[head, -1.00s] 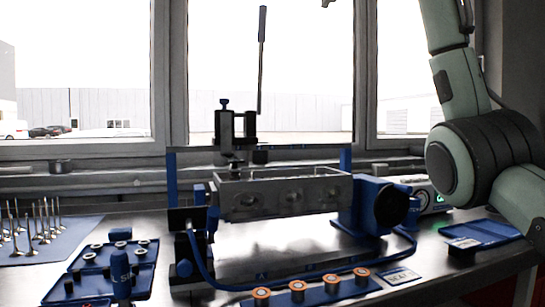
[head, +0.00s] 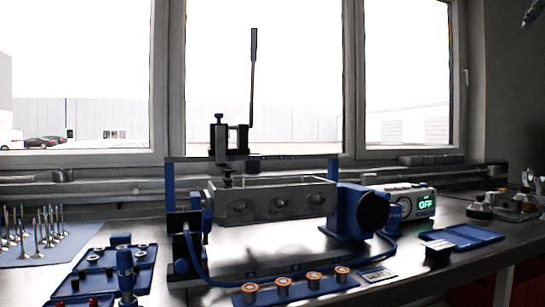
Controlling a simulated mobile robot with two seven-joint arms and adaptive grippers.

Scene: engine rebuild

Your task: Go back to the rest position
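Neither of my grippers shows in the head view. At the top right corner a small dark piece (head: 533,12) is cut off by the frame, and I cannot tell what it is. The grey engine cylinder head (head: 275,202) sits in the blue fixture on the bench. A black lever press (head: 229,137) with its handle raised stands over its left end.
A blue tray (head: 140,270) with small parts and a mat (head: 40,252) with several upright valves lie at left. A blue strip (head: 262,297) with several copper-ringed cups lies in front. A box reading OFF (head: 410,203) and a blue open case (head: 470,237) are at right.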

